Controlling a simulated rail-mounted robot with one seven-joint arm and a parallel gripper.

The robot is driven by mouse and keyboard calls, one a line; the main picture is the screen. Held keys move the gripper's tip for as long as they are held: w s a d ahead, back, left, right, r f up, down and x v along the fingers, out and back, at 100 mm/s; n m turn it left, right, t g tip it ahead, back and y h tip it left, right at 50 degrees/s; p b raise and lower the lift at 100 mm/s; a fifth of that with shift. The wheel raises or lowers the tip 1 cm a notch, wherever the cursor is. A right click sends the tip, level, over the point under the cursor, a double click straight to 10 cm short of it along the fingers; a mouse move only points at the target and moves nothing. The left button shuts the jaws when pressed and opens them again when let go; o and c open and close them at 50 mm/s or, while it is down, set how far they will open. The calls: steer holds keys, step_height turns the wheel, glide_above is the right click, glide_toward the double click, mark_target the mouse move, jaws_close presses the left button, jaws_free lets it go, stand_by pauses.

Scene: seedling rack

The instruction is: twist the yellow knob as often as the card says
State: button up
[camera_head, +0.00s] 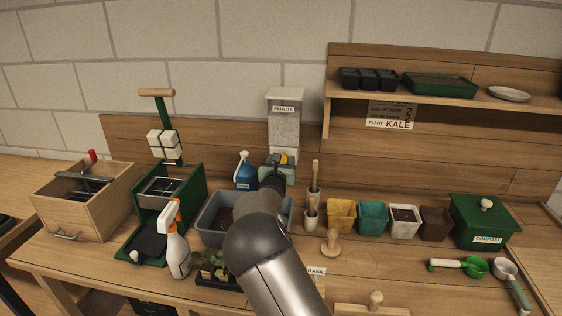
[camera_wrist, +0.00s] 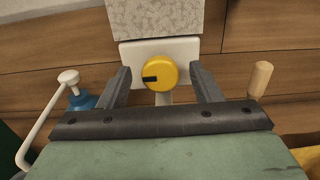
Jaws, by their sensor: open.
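The yellow knob (camera_wrist: 159,73) sits on a pale plate (camera_wrist: 128,52) below the speckled perlite hopper (camera_wrist: 155,20). Its dark mark points left in the wrist view. In the head view the knob (camera_head: 284,159) shows just above my gripper (camera_head: 279,167). In the wrist view my gripper (camera_wrist: 159,84) is open, with one finger on each side of the knob and a gap on both sides. The card (camera_head: 390,116) hangs under the shelf and reads "PLANT KALE" on its bottom line; its upper lines are too small to read surely.
A blue bottle (camera_head: 245,172) stands left of the hopper and a pot with a wooden-handled tool (camera_head: 315,180) stands right. A grey tub (camera_head: 212,219) lies below, partly behind my arm. A white spray bottle (camera_head: 177,250) stands front left. Several coloured pots stand to the right.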

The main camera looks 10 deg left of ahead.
steer(key=c, duration=1)
steer(key=shift+o, duration=0.2)
steer(key=shift+f+m+b, duration=0.15)
steer(key=shift+m+b, duration=0.15)
steer(key=shift+b, duration=0.45)
steer(key=m+b, duration=0.1)
steer(key=b, duration=0.2)
steer(key=m+b, duration=0.1)
steer(key=b, duration=0.2)
steer(key=shift+d+f+m, duration=0.1)
steer(key=shift+f+m, duration=0.2)
steer(key=m+b, duration=0.3)
steer(key=b, duration=0.5)
steer(key=shift+f+m, duration=0.1)
steer(key=shift+m, duration=0.2)
steer(key=m+b, duration=0.5)
steer(key=b, duration=0.4)
steer(key=shift+d, duration=0.1)
steer(key=m+b, duration=0.4)
steer(key=shift+r, duration=0.2)
steer(key=shift+r+m+b, duration=0.1)
steer(key=shift+m+b, duration=0.8)
steer(key=shift+m, duration=0.1)
